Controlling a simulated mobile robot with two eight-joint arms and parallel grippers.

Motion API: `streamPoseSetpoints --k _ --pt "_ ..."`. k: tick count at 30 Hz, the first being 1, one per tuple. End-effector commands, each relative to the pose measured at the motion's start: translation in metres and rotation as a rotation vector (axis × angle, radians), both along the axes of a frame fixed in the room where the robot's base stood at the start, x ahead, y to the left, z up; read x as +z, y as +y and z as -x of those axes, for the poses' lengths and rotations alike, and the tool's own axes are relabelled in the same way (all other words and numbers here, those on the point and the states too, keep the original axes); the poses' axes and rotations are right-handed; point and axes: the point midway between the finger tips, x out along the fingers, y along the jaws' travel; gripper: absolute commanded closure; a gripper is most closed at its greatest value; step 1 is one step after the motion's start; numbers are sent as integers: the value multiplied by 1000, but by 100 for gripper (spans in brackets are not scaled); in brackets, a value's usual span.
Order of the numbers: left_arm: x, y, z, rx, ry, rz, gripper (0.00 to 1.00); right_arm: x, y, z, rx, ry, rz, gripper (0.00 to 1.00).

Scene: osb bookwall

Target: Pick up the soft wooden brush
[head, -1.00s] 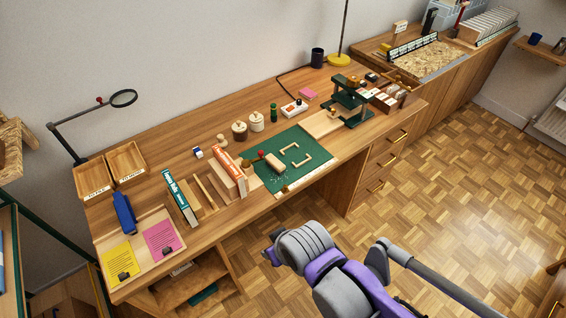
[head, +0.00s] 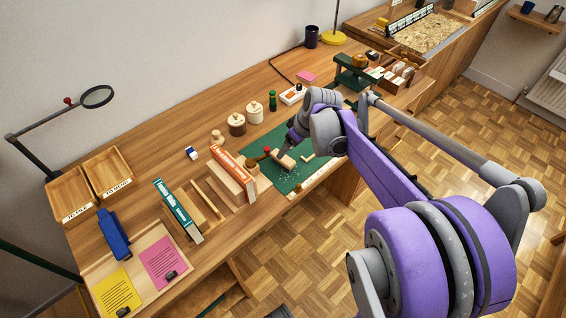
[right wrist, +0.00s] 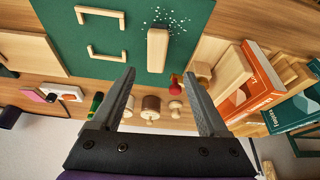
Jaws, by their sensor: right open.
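The wooden brush (head: 286,162) is a pale block lying on the green mat (head: 262,178), with white specks beside it. In the right wrist view the brush (right wrist: 157,50) lies just beyond my fingertips, lined up between them. My left gripper is not in view.
Next to the brush are a small red-topped item (head: 267,150) and upright books (head: 234,170). Lidded wooden jars (head: 237,124) stand behind. A dark green press-like tool (head: 352,78) stands at the right.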

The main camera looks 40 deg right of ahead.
Motion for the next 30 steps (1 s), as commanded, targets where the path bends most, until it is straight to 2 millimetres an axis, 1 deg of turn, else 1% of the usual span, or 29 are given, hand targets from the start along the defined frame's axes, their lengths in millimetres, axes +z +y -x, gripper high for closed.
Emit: streamPoseSetpoints --k 1,4,7,11,13,18,21,24,30 --pt "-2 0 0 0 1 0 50 -9 1 -4 2 0 0 22" --pt "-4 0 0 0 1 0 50 -24 2 -10 1 0 -1 22" --pt "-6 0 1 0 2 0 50 -35 3 -14 1 0 -1 22" --pt "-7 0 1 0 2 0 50 -42 3 -17 0 0 -1 22" --pt "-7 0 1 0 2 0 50 -49 2 -19 0 1 0 22" --pt "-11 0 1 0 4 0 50 -74 -2 -28 0 1 0 22" --pt "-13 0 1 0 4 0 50 -85 -1 -33 0 0 0 22" --pt "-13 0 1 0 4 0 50 -89 0 -35 0 0 1 22" --pt "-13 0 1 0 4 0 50 -89 0 -35 0 0 1 22"
